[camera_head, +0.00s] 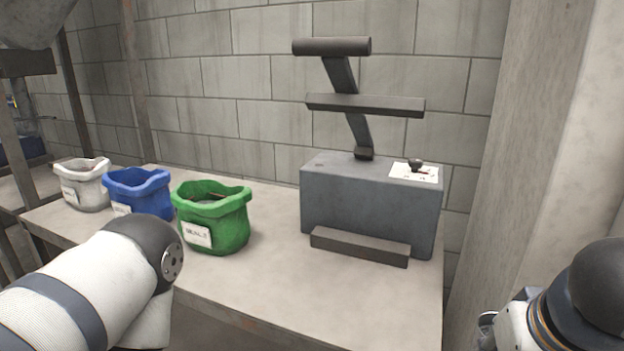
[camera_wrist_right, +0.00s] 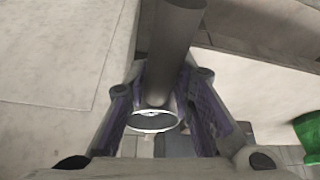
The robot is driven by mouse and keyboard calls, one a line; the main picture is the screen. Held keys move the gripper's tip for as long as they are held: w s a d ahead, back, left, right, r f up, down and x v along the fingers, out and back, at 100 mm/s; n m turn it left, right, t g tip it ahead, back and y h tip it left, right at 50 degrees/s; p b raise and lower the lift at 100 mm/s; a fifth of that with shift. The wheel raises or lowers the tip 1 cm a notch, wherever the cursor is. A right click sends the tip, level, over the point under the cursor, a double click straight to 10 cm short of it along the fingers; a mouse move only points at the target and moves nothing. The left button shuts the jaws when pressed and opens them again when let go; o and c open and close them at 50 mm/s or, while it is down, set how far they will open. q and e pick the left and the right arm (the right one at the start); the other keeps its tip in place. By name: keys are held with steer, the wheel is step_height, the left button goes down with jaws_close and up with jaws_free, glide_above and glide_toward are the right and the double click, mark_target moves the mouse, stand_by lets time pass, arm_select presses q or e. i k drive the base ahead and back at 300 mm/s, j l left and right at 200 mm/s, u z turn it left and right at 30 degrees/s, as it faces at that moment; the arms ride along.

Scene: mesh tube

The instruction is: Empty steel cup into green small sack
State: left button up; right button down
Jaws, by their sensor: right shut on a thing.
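The green small sack (camera_head: 212,228) stands open on the table, with a white label on its front and something grey inside that I cannot make out. Its green side also shows at the right edge of the wrist view (camera_wrist_right: 309,137). The cup's contents cannot be made out. In the head view only part of my right arm shows at lower right. My left arm crosses the lower left, but its gripper is not in view.
A blue sack (camera_head: 138,190) and a white sack (camera_head: 82,187) stand left of the green one on the table (camera_head: 275,285). A grey box (camera_head: 365,208) with a dark post and bars stands to the right. A card with a small dark object (camera_head: 415,166) lies on it.

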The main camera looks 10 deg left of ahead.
mark_target(212, 216)
steer(key=i+j+u, duration=0.15)
steer(key=j, duration=0.3)
steer(key=i+j+u, duration=0.2)
steer(key=j, duration=0.3)
steer(key=i+j+u, duration=0.15)
steer(key=j, duration=0.3)
steer(key=i+j+u, duration=0.15)
steer(key=j, duration=0.25)
steer(key=i+j+u, duration=0.2)
steer(key=i+j, duration=0.1)
steer(key=j, duration=0.05)
